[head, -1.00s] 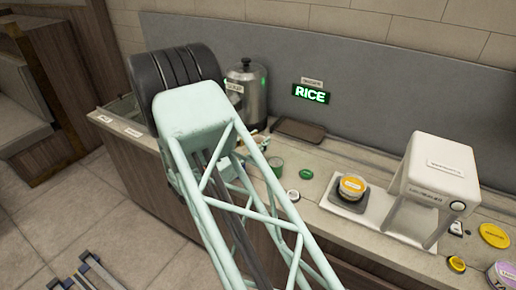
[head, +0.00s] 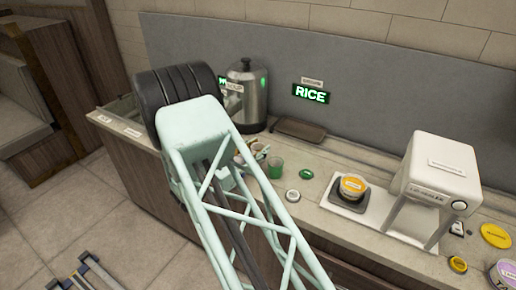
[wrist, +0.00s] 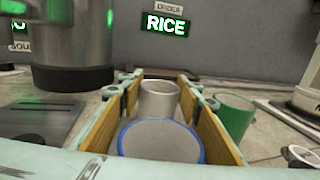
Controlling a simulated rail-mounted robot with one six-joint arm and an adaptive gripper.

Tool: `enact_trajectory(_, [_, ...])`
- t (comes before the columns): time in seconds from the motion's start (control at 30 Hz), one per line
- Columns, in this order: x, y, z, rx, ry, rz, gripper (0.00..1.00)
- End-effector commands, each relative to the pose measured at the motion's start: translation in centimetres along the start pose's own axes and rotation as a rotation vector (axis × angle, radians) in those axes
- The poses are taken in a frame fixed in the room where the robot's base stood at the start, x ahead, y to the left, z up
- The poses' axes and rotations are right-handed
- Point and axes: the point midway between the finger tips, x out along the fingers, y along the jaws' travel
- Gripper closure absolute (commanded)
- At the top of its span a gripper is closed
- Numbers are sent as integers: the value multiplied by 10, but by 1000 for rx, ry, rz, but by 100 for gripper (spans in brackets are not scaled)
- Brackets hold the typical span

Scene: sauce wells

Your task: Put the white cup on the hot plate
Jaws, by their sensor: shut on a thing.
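In the wrist view my gripper (wrist: 160,86) has its yellow pads on both sides of a round, blue-rimmed container (wrist: 160,141) with a pale grey top. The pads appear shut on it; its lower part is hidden. A plain white cup (wrist: 158,101) shows just beyond it, between the fingertips, with its base hidden. A dark square plate (head: 349,199), which may be the hot plate, carries a yellow-lidded tub (head: 353,186). Another dark flat plate (wrist: 38,121) lies at the left in the wrist view; I cannot tell which is the hot plate.
A green cup (wrist: 234,117) stands right of my fingers. A steel soup urn (head: 246,95) stands at the back, beside a brown tray (head: 299,129). A white machine (head: 437,170) stands at the right. Small lids lie along the counter (head: 320,165).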

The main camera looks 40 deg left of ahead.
Motion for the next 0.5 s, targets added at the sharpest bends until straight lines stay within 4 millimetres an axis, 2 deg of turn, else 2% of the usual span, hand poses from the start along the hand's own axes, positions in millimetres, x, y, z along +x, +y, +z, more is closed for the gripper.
enact_trajectory(0.03, [0, 0, -2, 0, 0, 0, 82])
enact_trajectory(0.07, [0, 0, -2, 0, 0, 0, 66])
enact_trajectory(0.2, [0, 0, -1, 0, 0, 0, 54])
enact_trajectory(0.5, [0, 0, -1, 0, 0, 0, 54])
